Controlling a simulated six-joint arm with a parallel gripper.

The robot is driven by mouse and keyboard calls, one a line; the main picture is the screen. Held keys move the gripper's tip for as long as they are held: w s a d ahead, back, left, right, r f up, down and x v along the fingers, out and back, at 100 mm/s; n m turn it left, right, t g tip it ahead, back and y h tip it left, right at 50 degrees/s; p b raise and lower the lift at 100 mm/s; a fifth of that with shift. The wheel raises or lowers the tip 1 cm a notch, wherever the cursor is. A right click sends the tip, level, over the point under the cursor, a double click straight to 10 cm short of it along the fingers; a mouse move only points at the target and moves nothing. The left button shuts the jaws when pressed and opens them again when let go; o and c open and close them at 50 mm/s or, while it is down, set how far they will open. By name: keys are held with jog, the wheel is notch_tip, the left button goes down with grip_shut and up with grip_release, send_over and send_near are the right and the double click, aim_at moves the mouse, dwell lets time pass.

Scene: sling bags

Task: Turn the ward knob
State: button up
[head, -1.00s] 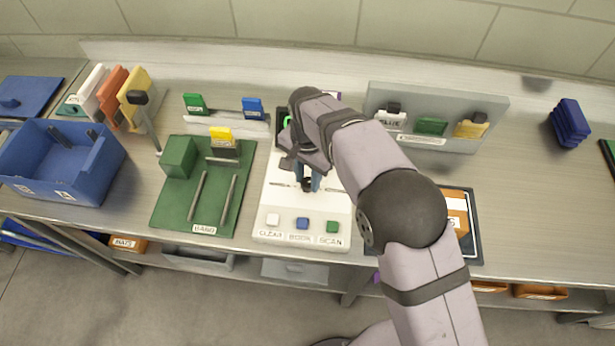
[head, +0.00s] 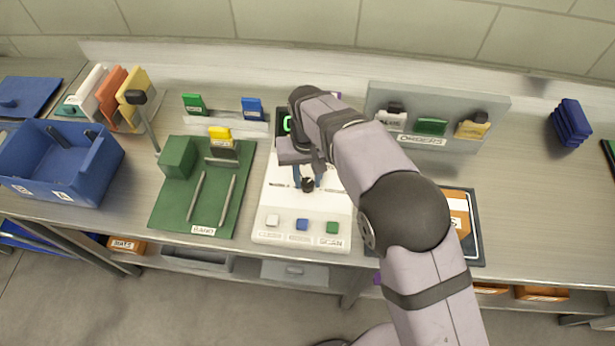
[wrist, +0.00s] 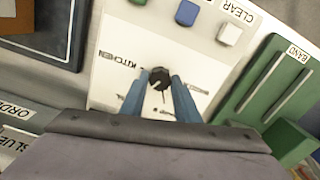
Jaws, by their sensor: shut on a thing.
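The ward knob is a small round black knob (head: 307,185) on the white panel (head: 268,205) in the middle of the bench. In the wrist view the knob (wrist: 160,76) sits between my gripper's two blue fingers. My gripper (head: 308,182) points down at the panel and is shut on the knob. Printed labels ring the knob. KITCHEN reads clearly at its left in the wrist view; the others are small or partly hidden by the fingers. I cannot tell for sure which label the knob points at.
White, blue and green buttons (head: 302,224) line the panel's front edge. A dark screen with a green mark (head: 287,123) is partly behind my arm. A green board (head: 168,216) lies left, and a grey orders rack (head: 490,105) stands at the back right.

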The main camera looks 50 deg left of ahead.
aim_at(308, 183)
jog(key=shift+r, duration=0.1)
dwell(0.4)
jog(key=o, duration=1)
jog(key=shift+o, duration=0.2)
jog(key=shift+r+b, duration=1.2)
jog(key=shift+r, duration=2.45)
